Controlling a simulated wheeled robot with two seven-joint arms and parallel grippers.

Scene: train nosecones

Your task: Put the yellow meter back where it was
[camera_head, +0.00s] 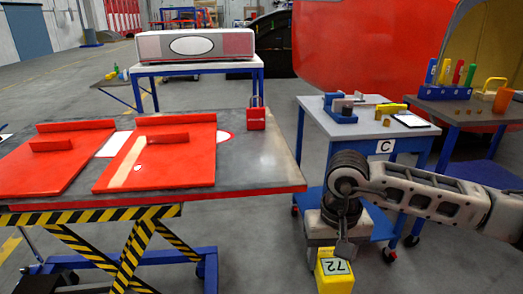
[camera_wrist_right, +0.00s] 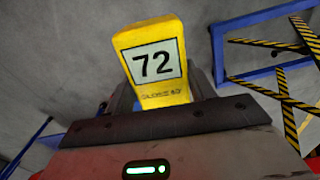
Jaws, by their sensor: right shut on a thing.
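The yellow meter (camera_head: 334,283) is a yellow block with a pale display that reads 72. It hangs below my right gripper (camera_head: 342,250) near the bottom of the head view, off the table surfaces. The right wrist view shows the meter (camera_wrist_right: 158,65) close up, its display facing the camera and its lower end behind the dark gripper edge. My right gripper is shut on the meter. My left gripper is not in view.
A grey lift table (camera_head: 265,170) with red panels (camera_head: 165,155) and a red box (camera_head: 256,116) stands left. A cart marked C (camera_head: 372,129) holds a blue fixture (camera_head: 340,108) and small parts. A dark-topped table (camera_head: 462,113) with a tool rack (camera_head: 446,92) stands far right.

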